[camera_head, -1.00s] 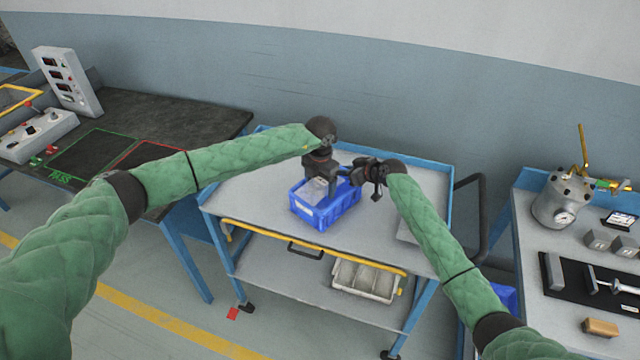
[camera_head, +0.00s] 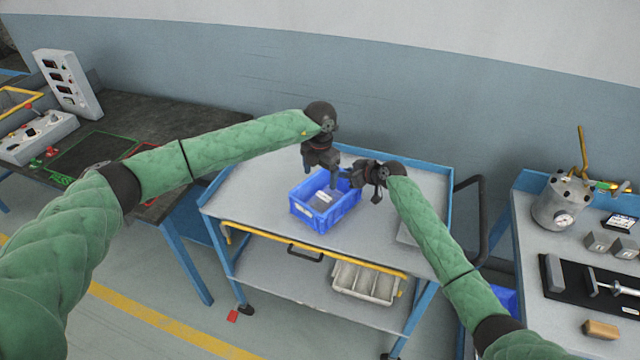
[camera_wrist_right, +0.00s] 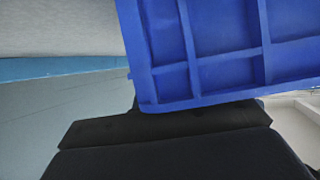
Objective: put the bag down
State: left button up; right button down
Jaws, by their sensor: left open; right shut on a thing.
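A grey bag with a white label (camera_head: 322,201) lies inside the blue crate (camera_head: 322,222) on the cart. My left gripper (camera_head: 320,175) is open and empty, just above the bag and the crate's back part. My right gripper (camera_head: 348,179) is shut on the crate's wall at its right back side. The crate's ribbed blue wall (camera_wrist_right: 215,50) fills the upper part of the right wrist view, against the dark gripper.
The cart's top (camera_head: 260,185) has free room left and right of the crate. A divided tray (camera_head: 365,282) sits on its lower shelf. A dark bench (camera_head: 150,115) stands left; a bench with a metal pot (camera_head: 560,205) and tools stands right.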

pick_arm(q)
notch_tip(320, 180, up, 7)
dwell(0.3)
pick_arm(e)
jog(key=c, duration=1.4)
grip_release()
